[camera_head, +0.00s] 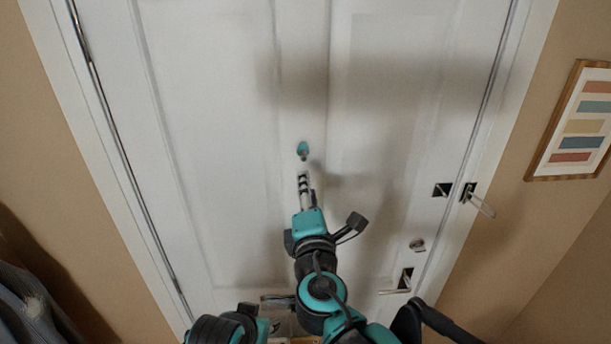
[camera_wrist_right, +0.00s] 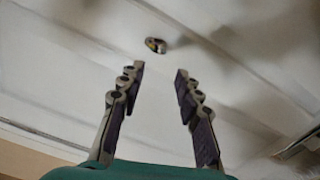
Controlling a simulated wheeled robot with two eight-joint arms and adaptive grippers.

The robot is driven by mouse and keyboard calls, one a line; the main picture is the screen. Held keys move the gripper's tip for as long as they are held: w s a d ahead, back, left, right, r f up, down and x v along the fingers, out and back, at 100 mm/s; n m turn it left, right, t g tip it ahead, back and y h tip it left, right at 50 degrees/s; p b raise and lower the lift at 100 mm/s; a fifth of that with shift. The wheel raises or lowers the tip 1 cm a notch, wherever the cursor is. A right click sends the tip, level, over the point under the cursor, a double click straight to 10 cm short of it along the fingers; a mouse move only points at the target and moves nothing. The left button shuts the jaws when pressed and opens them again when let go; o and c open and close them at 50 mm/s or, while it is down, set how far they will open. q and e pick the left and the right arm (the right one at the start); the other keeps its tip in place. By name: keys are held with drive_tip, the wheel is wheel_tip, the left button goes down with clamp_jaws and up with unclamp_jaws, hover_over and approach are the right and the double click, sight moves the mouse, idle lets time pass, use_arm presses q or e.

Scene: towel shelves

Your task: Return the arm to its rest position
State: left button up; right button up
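My right arm reaches up from the bottom of the head view toward a white door. Its gripper (camera_head: 304,178) points at the door, just below a small teal hook-like fitting (camera_head: 303,150). In the right wrist view the two fingers of this gripper (camera_wrist_right: 159,72) stand apart with nothing between them. A small round fitting (camera_wrist_right: 155,45) on the white surface shows just beyond the fingertips, apart from them. Teal and black parts of my left arm show at the bottom of the head view. The state of my left gripper cannot be made out there.
The white door (camera_head: 220,120) is close in front and looks closed. A lever handle (camera_head: 400,284) and a round knob (camera_head: 417,244) are at its right side. A framed striped picture (camera_head: 580,125) hangs on the right wall. Dark grey cloth (camera_head: 30,300) is at lower left.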

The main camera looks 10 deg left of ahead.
drive_tip(key=s+d+f+m+g+h+b, duration=0.15)
drive_tip(key=d+f+m+h+b, duration=0.25)
drive_tip(key=d+f+m+b, duration=0.55)
drive_tip(key=s+d+f+m+g+h+b, duration=0.1)
drive_tip(key=d+f+m+g+h+b, duration=0.25)
drive_tip(key=d+f, duration=1.1)
drive_tip(key=s+d+f+m+g+b, duration=0.1)
drive_tip(key=s+f+m+b, duration=0.2)
drive_tip(key=f, duration=0.6)
drive_tip(key=s+d+f+m+g+y+b, duration=0.1)
drive_tip(key=s+f+m+b, duration=0.3)
drive_tip(key=f, duration=0.5)
drive_tip(key=s+d+f+m+g+y+b, duration=0.1)
drive_tip(key=s+d+f+m+g+b, duration=0.1)
drive_tip(key=s+f+b, duration=0.4)
wheel_tip(320, 180, down, 3)
drive_tip(key=shift+d+f+m+g, duration=0.15)
drive_tip(key=shift+d+m+g, duration=0.25)
drive_tip(key=shift+m+g, duration=0.55)
drive_tip(key=shift+w+m+t+y, duration=0.1)
drive_tip(key=shift+m+t+y, duration=0.15)
drive_tip(key=shift+t, duration=0.1)
drive_tip(key=shift+r, duration=0.25)
